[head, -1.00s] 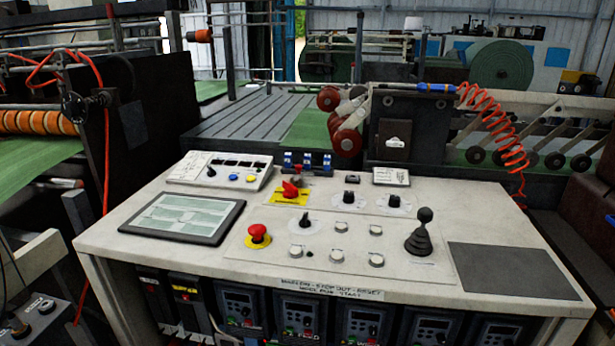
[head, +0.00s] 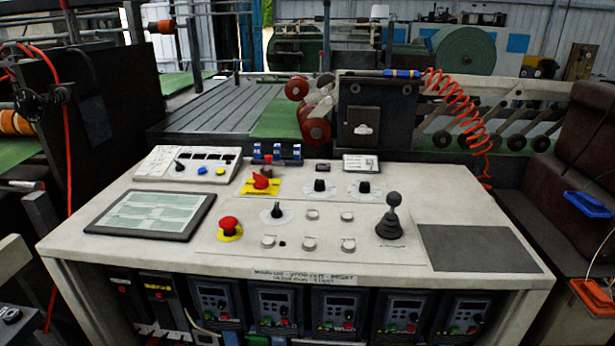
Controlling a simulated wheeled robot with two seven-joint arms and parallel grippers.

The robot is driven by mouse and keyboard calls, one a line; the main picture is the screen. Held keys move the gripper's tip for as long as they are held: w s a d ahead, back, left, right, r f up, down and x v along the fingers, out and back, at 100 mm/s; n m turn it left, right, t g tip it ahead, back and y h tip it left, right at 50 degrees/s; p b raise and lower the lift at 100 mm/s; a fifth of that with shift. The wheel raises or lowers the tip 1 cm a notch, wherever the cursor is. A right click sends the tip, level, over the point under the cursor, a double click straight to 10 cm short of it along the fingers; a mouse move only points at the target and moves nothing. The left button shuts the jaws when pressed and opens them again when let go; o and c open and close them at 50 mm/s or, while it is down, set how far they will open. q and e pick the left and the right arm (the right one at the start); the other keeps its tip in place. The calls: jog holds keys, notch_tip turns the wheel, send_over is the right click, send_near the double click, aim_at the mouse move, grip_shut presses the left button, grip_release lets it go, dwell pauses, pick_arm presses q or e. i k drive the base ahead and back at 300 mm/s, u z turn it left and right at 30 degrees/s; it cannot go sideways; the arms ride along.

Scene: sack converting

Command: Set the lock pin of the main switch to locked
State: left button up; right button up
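The main switch (head: 262,181) is a red rotary handle on a yellow plate, toward the back of the light control desk (head: 400,262), left of centre. Its lock pin is too small to make out, so I cannot tell its position. A red mushroom button (head: 229,226) on a yellow ring sits nearer the front, below the switch. Neither of my grippers shows in the head view.
On the desk are a flat screen (head: 150,213), a black joystick (head: 391,218), several knobs and a dark pad (head: 478,248). Blue-topped devices (head: 277,153) stand behind the switch. A brown seat (head: 575,180) is at the right. The space above the desk is clear.

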aim_at(268, 159)
jog(key=k, duration=0.5)
jog(key=u, duration=0.85)
jog(key=i, duration=0.95)
jog(key=z, duration=0.25)
